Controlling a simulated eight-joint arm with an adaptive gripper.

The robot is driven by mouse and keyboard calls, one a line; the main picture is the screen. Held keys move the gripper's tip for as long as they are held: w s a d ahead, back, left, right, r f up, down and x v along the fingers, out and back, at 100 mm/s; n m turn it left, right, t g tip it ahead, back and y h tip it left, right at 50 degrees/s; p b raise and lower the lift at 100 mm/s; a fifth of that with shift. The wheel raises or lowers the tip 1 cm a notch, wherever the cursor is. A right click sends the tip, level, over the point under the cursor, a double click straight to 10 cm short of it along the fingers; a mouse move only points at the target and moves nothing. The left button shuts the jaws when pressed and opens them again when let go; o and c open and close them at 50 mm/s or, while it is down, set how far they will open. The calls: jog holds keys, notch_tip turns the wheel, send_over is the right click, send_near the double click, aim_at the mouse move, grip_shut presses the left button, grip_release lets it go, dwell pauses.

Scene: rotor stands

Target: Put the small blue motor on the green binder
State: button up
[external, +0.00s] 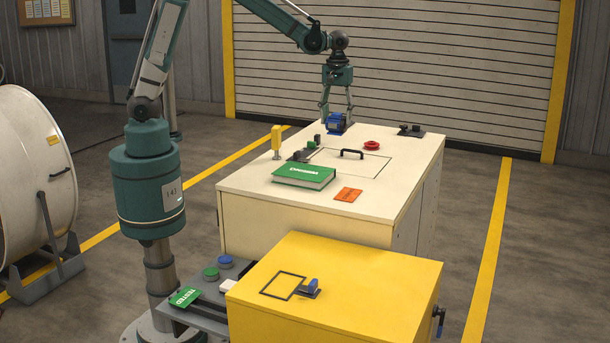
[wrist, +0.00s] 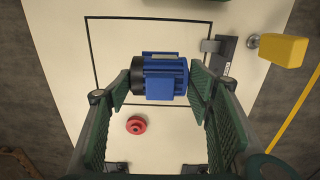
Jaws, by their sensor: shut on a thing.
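The small blue motor (external: 335,123) is between the fingers of my gripper (external: 337,113), at the far end of the cream cabinet top. In the wrist view the blue motor (wrist: 165,78), with its dark end cap, sits between the two green finger pads of my gripper (wrist: 160,82), which are shut on it. Whether it is clear of the surface is hard to tell. The green binder (external: 303,176) lies flat on the cabinet top, nearer the external camera than the motor. Only a sliver of green shows at the wrist view's top edge.
The cream cabinet top (external: 260,180) also holds a black handle (external: 351,153), a red ring-shaped part (external: 372,146), a yellow post (external: 276,140), dark brackets (external: 411,131) and an orange card (external: 348,194). A yellow cabinet (external: 370,265) stands in front.

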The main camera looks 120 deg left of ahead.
jog(key=s+d, duration=0.2)
jog(key=d, duration=0.8)
jog(key=s+d, duration=0.1)
jog(key=d, duration=0.9)
jog(key=shift+s+d+r+p, duration=0.2)
jog(key=shift+s+r+p, duration=0.1)
jog(key=shift+s+p, duration=0.05)
send_over(306, 172)
jog(key=shift+a+f, duration=0.15)
jog(key=shift+f, duration=1.3)
jog(key=shift+a+f, duration=0.1)
jog(key=shift+f, duration=1.35)
jog(key=shift+f, duration=0.15)
jog(key=shift+f, duration=1.95)
jog(key=shift+f, duration=0.15)
jog(key=o, duration=1.2)
